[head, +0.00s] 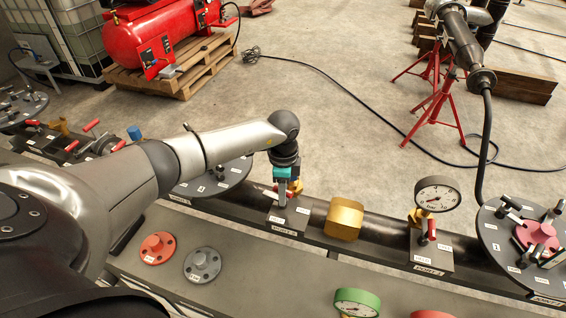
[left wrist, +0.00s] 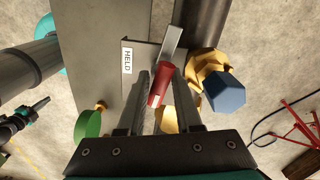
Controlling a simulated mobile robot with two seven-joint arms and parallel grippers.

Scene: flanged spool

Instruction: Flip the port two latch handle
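In the head view my left gripper (head: 283,195) points down over a dark port block (head: 288,216) on the pipe. A front plate on this block is too small to read surely. In the left wrist view a red latch handle (left wrist: 160,84) on a grey metal lever (left wrist: 172,42) lies between the fingertips of my left gripper (left wrist: 158,82). One finger is on each side of it. I cannot tell whether they press on it. A "HELD" label (left wrist: 127,60) is beside the lever. The gripper hides most of the handle in the head view. My right gripper is not in view.
A blue hexagonal cap on brass (left wrist: 225,92) stands close right of the fingers. On the pipe are a brass block (head: 344,219), a pressure gauge (head: 437,194) above another port block (head: 431,250), and a flanged end (head: 520,240). Loose flanges (head: 202,265) lie on the bench.

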